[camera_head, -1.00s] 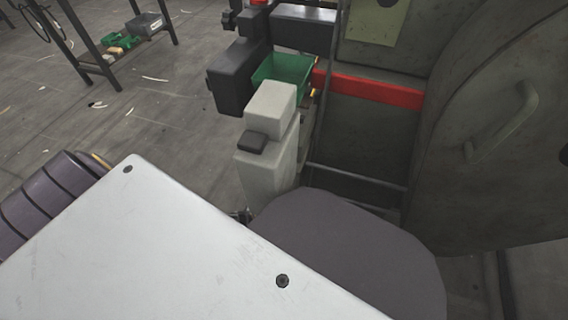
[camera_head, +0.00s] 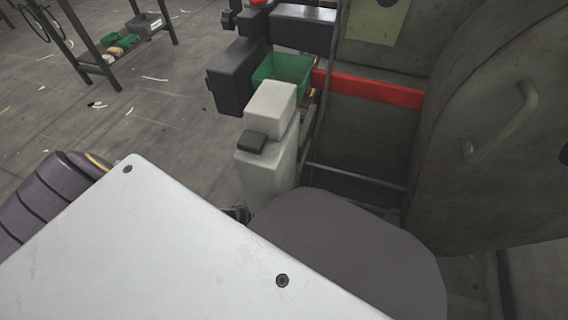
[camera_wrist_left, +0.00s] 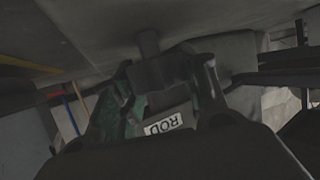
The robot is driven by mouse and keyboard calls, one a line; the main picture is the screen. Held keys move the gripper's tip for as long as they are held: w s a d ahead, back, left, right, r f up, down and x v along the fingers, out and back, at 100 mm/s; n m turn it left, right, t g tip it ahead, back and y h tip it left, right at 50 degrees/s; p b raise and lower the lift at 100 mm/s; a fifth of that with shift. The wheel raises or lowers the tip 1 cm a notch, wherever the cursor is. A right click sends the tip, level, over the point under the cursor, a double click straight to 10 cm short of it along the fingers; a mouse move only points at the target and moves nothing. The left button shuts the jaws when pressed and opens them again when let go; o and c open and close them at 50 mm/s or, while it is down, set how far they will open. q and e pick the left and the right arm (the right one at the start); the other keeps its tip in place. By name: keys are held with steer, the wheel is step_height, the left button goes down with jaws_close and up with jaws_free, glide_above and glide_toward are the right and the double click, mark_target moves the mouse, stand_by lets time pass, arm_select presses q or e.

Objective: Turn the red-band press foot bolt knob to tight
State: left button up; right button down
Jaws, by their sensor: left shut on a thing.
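The press with the red band (camera_head: 375,90) stands at the right in the head view. In the left wrist view, a dark knob (camera_wrist_left: 149,44) hangs from the underside of a grey surface. My left gripper (camera_wrist_left: 165,78) is shut on it from below, a finger on each side. The picture is dark, and the knob's turn position cannot be read. In the head view the foot of the press and the knob are hidden; only a small dark bit near the pale plate's edge shows there. My right gripper is in neither view.
A green bin (camera_head: 284,72) and a pale grey box-shaped unit (camera_head: 268,150) stand beside the press. A rack (camera_head: 100,55) with small bins is at the back left. Open floor lies left.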

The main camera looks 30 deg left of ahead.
mark_target(284, 215)
arm_select(q)
steer(key=shift+d, duration=0.1)
steer(key=o, duration=1)
steer(key=shift+o, duration=0.2)
steer(key=shift+r, duration=0.35)
steer(key=shift+r, duration=0.35)
steer(key=shift+r, duration=4.3)
